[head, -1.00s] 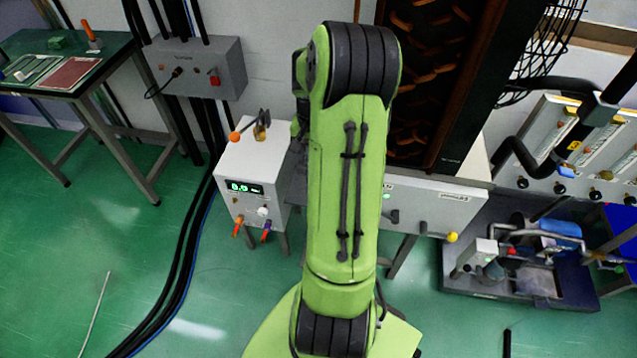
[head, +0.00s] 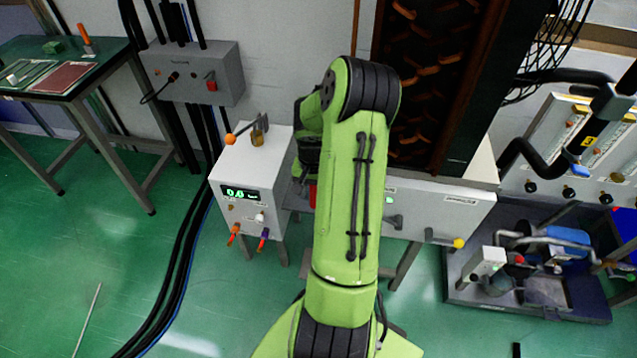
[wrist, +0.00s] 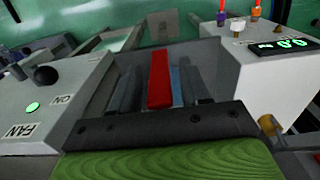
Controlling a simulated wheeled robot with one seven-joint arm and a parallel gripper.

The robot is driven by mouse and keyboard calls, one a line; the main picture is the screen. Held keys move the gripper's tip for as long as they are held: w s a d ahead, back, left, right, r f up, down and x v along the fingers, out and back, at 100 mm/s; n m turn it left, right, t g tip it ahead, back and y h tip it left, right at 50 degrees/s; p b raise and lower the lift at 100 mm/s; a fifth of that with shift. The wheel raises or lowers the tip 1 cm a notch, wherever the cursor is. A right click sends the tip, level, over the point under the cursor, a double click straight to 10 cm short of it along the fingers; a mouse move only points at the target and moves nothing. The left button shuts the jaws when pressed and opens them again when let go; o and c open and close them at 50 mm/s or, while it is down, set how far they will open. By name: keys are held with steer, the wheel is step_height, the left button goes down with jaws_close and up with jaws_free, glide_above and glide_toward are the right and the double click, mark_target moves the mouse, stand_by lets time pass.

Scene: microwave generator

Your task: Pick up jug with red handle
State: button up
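A red bar (wrist: 160,80), which looks like the jug's red handle, shows in the middle of the wrist view. The jug's body cannot be made out. A small red patch, perhaps the same handle, shows left of my arm in the head view (head: 312,194). In the wrist view, my gripper (wrist: 161,78) has a dark finger on each side of the red bar, with gaps visible, so it looks open around or over it. Depth and contact cannot be told. In the head view my green arm hides most of the gripper.
A white box with a lit display (head: 247,180) stands close left of my gripper. A grey fan panel (head: 435,205) is on the right, under a dark tall column (head: 440,80). A green-topped table (head: 75,70) stands far left. Cables cross the open green floor.

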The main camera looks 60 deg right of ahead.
jaws_close()
steer(key=shift+r, duration=0.1)
